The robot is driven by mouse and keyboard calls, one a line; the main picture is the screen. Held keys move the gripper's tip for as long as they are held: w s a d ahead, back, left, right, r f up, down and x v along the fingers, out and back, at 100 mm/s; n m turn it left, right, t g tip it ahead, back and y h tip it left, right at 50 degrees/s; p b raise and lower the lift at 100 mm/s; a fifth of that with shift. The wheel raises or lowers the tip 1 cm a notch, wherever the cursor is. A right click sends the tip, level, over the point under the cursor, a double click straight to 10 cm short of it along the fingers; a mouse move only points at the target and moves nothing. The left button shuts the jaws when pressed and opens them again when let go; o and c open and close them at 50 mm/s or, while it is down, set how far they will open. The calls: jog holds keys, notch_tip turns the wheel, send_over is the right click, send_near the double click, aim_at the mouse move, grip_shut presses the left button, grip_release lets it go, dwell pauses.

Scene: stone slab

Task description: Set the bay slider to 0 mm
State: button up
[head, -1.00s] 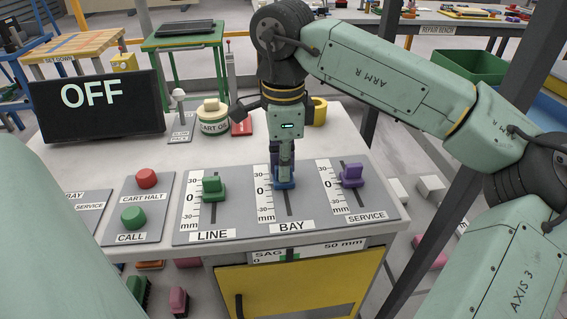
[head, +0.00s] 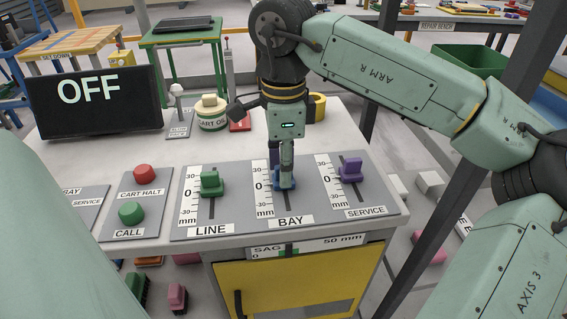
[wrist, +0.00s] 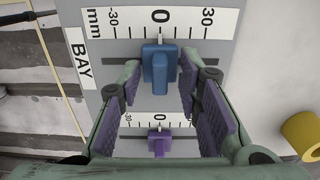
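The blue BAY slider knob (wrist: 160,66) stands beside the 0 mark of its scale (wrist: 160,20) in the wrist view, its middle in line with the mark or very close to it. In the head view the knob (head: 286,184) is partly hidden by my gripper (head: 286,168). In the wrist view my gripper (wrist: 159,80) is open, with one finger on each side of the knob and a narrow gap showing at both sides. The BAY label (head: 291,222) is at the near end of the slot.
The green LINE knob (head: 211,183) is to the left and the purple SERVICE knob (head: 352,170) to the right. The SAG gauge (head: 305,246) is on the bench front. A dark display (head: 95,104) reads OFF. CART HALT (head: 145,174) and CALL (head: 131,213) buttons are at the left.

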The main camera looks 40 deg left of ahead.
notch_tip(320, 180, up, 12)
dwell(0.6)
dwell(0.5)
